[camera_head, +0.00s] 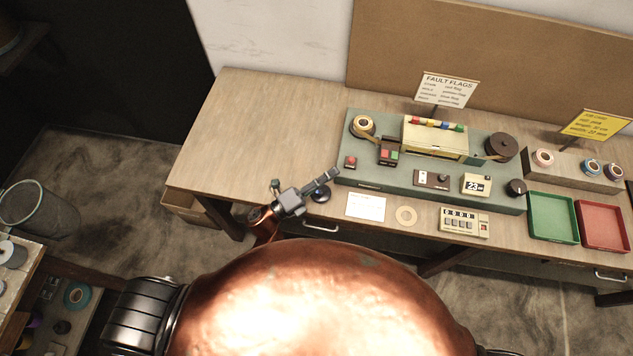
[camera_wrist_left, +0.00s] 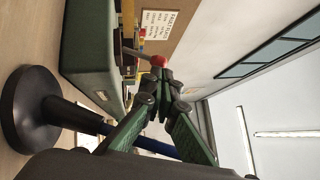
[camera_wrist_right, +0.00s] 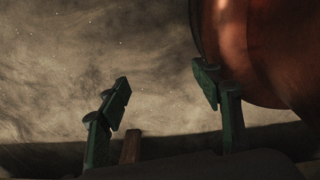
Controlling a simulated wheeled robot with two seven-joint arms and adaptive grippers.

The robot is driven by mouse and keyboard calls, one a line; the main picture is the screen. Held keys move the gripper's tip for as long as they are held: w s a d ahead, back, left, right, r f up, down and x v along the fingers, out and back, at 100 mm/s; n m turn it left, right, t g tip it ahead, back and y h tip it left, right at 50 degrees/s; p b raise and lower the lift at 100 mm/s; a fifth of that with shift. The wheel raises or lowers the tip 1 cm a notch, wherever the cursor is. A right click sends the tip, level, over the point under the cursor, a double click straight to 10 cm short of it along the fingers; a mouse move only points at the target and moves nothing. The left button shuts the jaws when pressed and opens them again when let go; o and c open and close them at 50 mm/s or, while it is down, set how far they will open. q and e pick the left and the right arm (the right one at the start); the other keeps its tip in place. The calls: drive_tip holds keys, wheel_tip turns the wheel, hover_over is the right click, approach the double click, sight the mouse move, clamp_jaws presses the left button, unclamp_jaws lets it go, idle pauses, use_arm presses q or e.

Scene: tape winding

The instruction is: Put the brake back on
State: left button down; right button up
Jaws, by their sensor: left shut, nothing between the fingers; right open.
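A red knob (camera_head: 350,162) stands at the left end of the green winding machine (camera_head: 400,180). In the left wrist view the red knob (camera_wrist_left: 158,61) tops a grey lever, just beyond my fingertips; I cannot tell whether they touch it. I take this lever for the brake, but no label confirms it. My left gripper (camera_head: 333,173) is shut and empty by the machine's front left corner, and its closed fingers show in the left wrist view (camera_wrist_left: 160,88). My right gripper (camera_wrist_right: 165,95) is open and empty above the floor, in the right wrist view only.
A black round-based stand (camera_head: 321,194) is close beside my left gripper. A white card (camera_head: 366,206), a tape ring (camera_head: 406,216) and a counter box (camera_head: 464,223) lie in front of the machine. Green (camera_head: 553,240) and red (camera_head: 602,248) trays are at right. The table's left part is clear.

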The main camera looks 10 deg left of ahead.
use_arm(q)
drive_tip(key=shift+x, duration=1.8)
use_arm(e)
drive_tip(key=shift+s+r, duration=0.2)
drive_tip(key=shift+s, duration=0.35)
use_arm(q)
drive_tip(key=shift+w+r, duration=0.35)
drive_tip(key=shift+r, duration=0.1)
drive_tip(key=shift+w+r, duration=0.15)
drive_tip(key=shift+w, duration=0.25)
use_arm(e)
drive_tip(key=shift+w, duration=0.2)
use_arm(q)
drive_tip(key=shift+s, duration=0.1)
use_arm(e)
drive_tip(key=shift+a, duration=0.1)
use_arm(q)
drive_tip(key=r+v, duration=0.1)
drive_tip(key=v, duration=1.3)
drive_tip(key=shift+s+r+b, duration=0.15)
drive_tip(key=shift+r+b, duration=0.15)
drive_tip(key=shift+r, duration=0.1)
use_arm(e)
drive_tip(key=shift+s+f, duration=0.3)
drive_tip(key=shift+f, duration=0.2)
use_arm(q)
drive_tip(key=shift+a, duration=0.1)
